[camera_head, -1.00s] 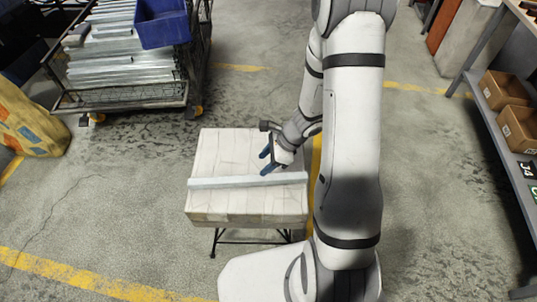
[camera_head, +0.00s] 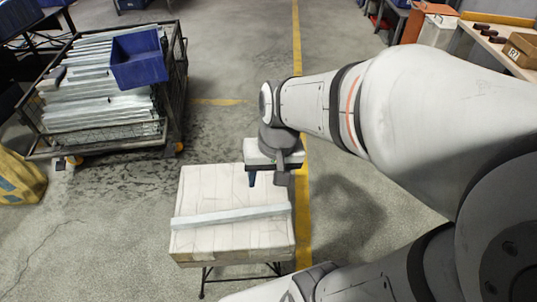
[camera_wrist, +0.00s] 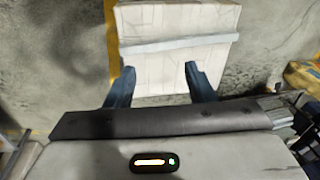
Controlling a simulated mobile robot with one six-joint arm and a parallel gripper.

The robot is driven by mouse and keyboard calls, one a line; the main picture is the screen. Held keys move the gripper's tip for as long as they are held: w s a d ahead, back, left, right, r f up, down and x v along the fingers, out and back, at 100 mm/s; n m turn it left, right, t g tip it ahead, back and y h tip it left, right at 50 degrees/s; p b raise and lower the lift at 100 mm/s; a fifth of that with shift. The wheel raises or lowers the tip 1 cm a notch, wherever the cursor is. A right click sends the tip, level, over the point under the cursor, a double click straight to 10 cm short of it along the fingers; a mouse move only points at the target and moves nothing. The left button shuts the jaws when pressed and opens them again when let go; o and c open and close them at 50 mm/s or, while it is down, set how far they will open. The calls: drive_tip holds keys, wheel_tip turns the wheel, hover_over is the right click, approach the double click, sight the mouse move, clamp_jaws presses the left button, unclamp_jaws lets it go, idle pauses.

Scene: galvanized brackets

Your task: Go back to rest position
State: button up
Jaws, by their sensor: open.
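My gripper (camera_wrist: 158,84) is open and empty in the wrist view, its two blue fingers spread apart. A long galvanized bracket (camera_head: 230,216) lies across the top of the stand (camera_head: 215,185). It also shows in the wrist view (camera_wrist: 180,43), beyond the fingertips and apart from them. My arm comes in from the right of the head view, over the floor.
A wire cart (camera_head: 110,148) at the back left holds several stacked galvanized brackets (camera_head: 95,95) and a blue bin (camera_head: 138,58). A shelf with a cardboard box (camera_head: 520,48) stands at the upper right.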

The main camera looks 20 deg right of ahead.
drive_tip(key=shift+s+d+r+n+t+h, duration=0.3)
drive_tip(key=shift+s+d+r+n+h, duration=0.4)
drive_tip(key=shift+s+r+n, duration=0.3)
drive_tip(key=shift+w+r, duration=0.15)
